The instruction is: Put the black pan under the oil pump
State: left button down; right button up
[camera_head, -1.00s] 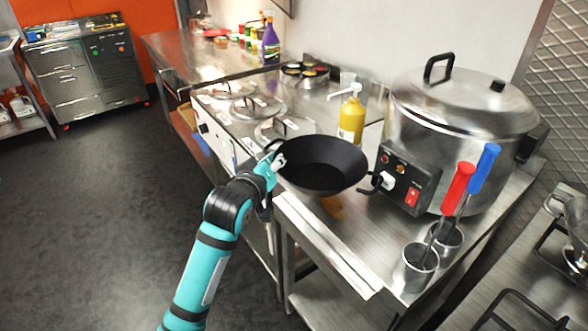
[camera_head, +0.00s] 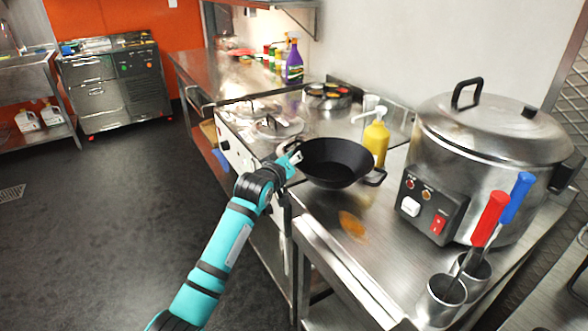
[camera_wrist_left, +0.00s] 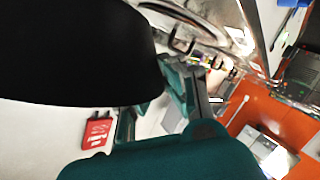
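The black pan (camera_head: 335,160) is upright at the counter's left edge, level or nearly so. My left gripper (camera_head: 291,159) is shut on the pan's left handle. The pan seems to be raised over the counter, but its underside is hidden. The oil pump (camera_head: 376,138) is a yellow bottle with a white pump head and spout, standing just behind and right of the pan. In the left wrist view the dark pan (camera_wrist_left: 70,55) fills the upper left and hides much of the scene. My right gripper is not in view.
A large steel pot cooker (camera_head: 490,150) stands to the right. Two steel cups with red and blue utensils (camera_head: 441,300) are at the front right. An orange stain (camera_head: 352,225) marks the bare counter before the pan. Round lids (camera_head: 270,126) lie behind left.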

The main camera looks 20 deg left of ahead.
pick_arm(q)
jog(key=shift+w+f, duration=0.1)
jog(key=shift+f, duration=1.5)
jog(key=c, duration=2)
grip_release()
jog(key=shift+f, duration=0.3)
jog(key=o, duration=0.5)
jog(key=shift+s+r, duration=0.2)
jog(key=shift+s, duration=0.15)
jog(key=v, duration=1.1)
jog(key=shift+s+r, duration=0.15)
